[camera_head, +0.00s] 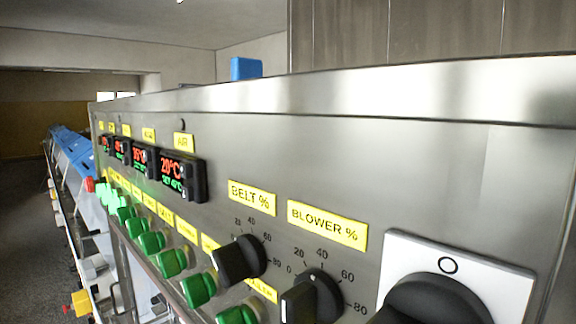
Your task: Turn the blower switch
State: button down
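The yellow "BLOWER %" label (327,224) is on the steel control panel in the head camera view, right of centre. Below it is the black blower dial (322,296), ringed by a printed scale and cut off by the bottom edge. I cannot tell its exact setting. A row of green switches (173,263) runs along the lower panel under small yellow labels. Most of these labels are too small or too covered to read, so I cannot tell whether one names the blower. My gripper is not in view.
The black "BELT %" dial (240,260) is left of the blower dial. A large black rotary switch on a white plate (405,262) is at the right. Lit temperature displays (178,174) are at the upper left. A red button (89,184) sits at the panel's far end.

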aim_at(172, 262)
jog(key=i+j+u, duration=0.1)
jog(key=j, duration=0.25)
jog(key=i+j, duration=0.3)
jog(key=i+j+u, duration=0.15)
jog(key=j, duration=0.3)
